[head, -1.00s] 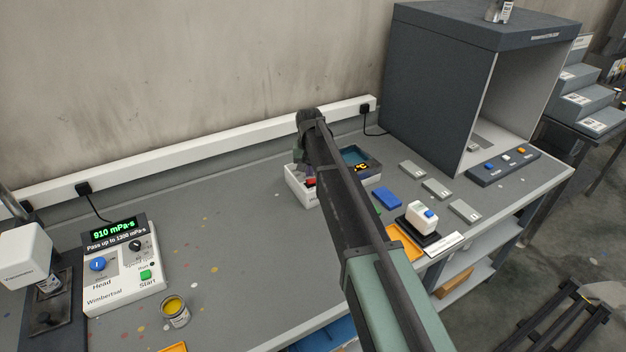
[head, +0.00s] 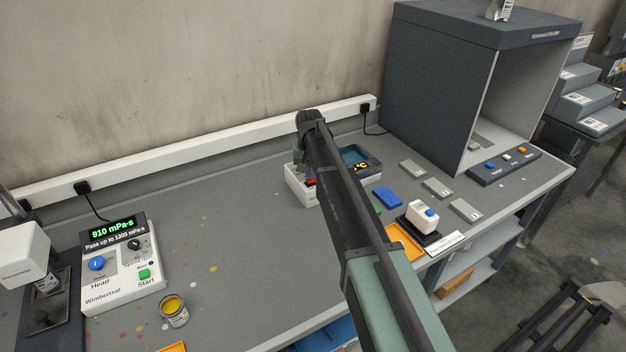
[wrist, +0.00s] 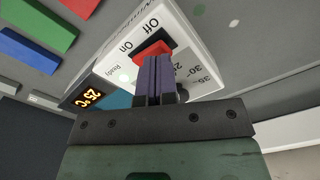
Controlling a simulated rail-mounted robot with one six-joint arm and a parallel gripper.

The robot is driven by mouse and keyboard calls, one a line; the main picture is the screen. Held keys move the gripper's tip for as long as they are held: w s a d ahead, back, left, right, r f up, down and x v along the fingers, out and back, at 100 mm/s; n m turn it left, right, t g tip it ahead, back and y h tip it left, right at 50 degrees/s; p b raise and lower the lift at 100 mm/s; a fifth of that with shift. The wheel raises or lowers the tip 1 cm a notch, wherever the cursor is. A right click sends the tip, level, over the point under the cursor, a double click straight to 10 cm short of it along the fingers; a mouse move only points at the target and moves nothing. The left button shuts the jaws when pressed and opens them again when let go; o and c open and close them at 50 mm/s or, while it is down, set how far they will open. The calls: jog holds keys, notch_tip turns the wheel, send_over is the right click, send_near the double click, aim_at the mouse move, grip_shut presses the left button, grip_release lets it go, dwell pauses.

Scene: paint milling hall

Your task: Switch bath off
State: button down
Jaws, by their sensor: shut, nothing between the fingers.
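The bath is a white box with a dark basin of blue water (head: 356,156), partly hidden behind my arm in the head view. In the wrist view its white panel (wrist: 196,50) carries a red switch (wrist: 152,50) between the marks Off and On, a Ready lamp (wrist: 125,75), a temperature dial partly hidden by the fingers, and an orange 25 °C display (wrist: 89,98). My gripper (wrist: 157,60) is shut and empty, its fingertips at the red switch. I cannot tell whether they touch it or which way the switch is tipped.
Blue (head: 387,198) and grey blocks lie right of the bath. A white device (head: 422,217) stands on a dark pad near an orange tray (head: 405,242). A viscometer panel (head: 122,270) and an open paint can (head: 173,310) stand at left.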

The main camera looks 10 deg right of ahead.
jog(key=shift+f+b, duration=0.8)
jog(key=shift+f, duration=0.05)
dwell(0.3)
notch_tip(320, 180, up, 7)
jog(key=p, duration=0.7)
jog(key=shift+r, duration=0.15)
jog(key=shift+s, duration=0.15)
jog(key=s+f+n+b, duration=0.1)
jog(key=s+f+n, duration=0.1)
jog(key=s, duration=3.1)
jog(key=shift+n+b, duration=0.3)
